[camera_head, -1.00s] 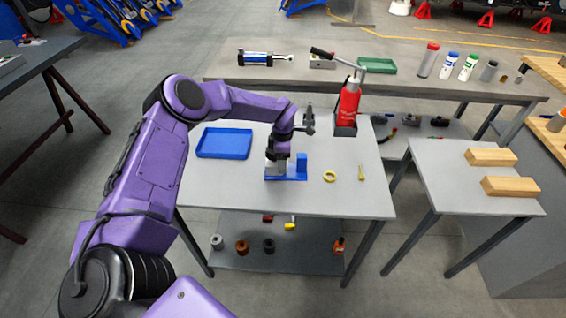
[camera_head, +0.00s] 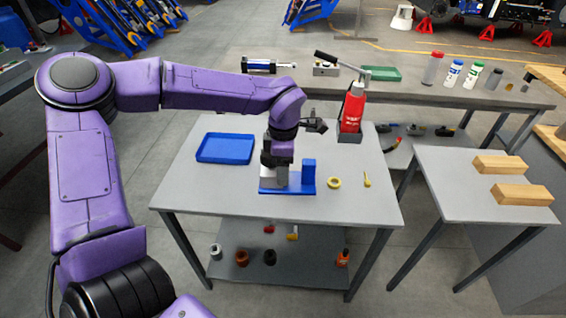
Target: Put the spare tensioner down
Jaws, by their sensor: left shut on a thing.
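My left gripper (camera_head: 276,172) points down over the middle of the front table (camera_head: 225,190). It is shut at the left part of a blue, L-shaped piece (camera_head: 308,177), which I take to be the spare tensioner. The piece has a flat blue base and an upright block on its right. The gripper and wrist hide its left part. I cannot tell whether its base touches the table top. My right gripper is not in view.
An empty blue tray (camera_head: 225,149) lies to the left. A yellow ring (camera_head: 334,183) and a small yellow item (camera_head: 367,180) lie to the right. The table front is clear.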

